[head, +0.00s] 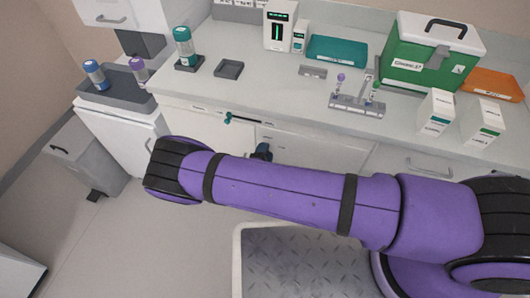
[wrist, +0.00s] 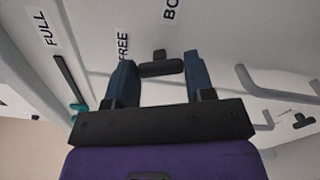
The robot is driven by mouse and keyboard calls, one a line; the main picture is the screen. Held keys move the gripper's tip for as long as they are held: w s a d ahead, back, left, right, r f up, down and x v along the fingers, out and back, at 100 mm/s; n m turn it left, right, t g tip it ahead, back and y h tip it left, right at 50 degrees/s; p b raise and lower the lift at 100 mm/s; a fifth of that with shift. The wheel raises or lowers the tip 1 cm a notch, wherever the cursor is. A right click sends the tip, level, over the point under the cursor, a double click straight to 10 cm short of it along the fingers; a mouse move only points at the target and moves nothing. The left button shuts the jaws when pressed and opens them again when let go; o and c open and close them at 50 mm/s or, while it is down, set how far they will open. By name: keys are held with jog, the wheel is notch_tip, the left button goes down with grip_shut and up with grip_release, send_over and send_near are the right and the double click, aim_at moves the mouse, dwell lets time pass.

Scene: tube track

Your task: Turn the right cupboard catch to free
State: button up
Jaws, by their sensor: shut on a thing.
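The cupboard catch (wrist: 161,68) is a small dark bar with a short stub, on the pale cupboard front in the wrist view. A label reading FREE (wrist: 123,46) is just left of it, and a partly cut-off label beginning BO (wrist: 171,9) is above it. My gripper (wrist: 159,63) has its two blue-grey fingers on either side of the bar, shut on it. In the head view, only a dark part of my gripper (head: 262,152) shows above my purple arm at the cupboard front. The catch itself is hidden there.
A dark slot with a teal knob (head: 228,118) is on the front under the counter, left of my gripper. A FULL label (wrist: 48,29) is near that slot. A grey handle (wrist: 250,82) stands out to the right. The counter (head: 270,95) holds boxes and a tube rack.

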jog(key=shift+m, duration=2.2)
jog(key=o, duration=0.9)
jog(key=v, duration=1)
jog(key=shift+s+a, duration=0.15)
jog(key=shift+s, duration=0.25)
